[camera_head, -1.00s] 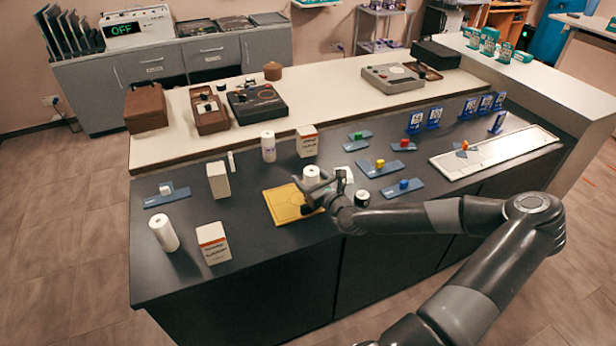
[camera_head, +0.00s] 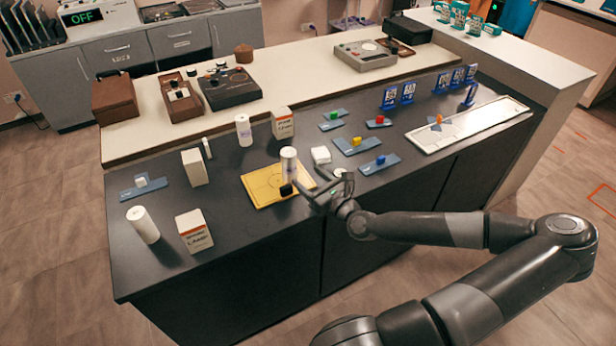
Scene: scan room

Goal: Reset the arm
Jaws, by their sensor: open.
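My gripper (camera_head: 322,186) is at the front edge of the dark counter (camera_head: 270,225), just right of the yellow mat (camera_head: 258,194). Its fingers are apart and I see nothing held between them. A white cylinder (camera_head: 289,163) stands on or just behind the mat's right side, close to the fingers. A small black object (camera_head: 286,190) lies near the mat's right edge. My arm reaches in from the lower right of the picture.
White cylinders (camera_head: 143,225) and boxes (camera_head: 194,232) stand on the left of the counter. Blue trays with coloured cubes (camera_head: 355,146) lie right of centre. A white board (camera_head: 466,124) and blue upright cards (camera_head: 408,92) are at the right. The floor at lower left is clear.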

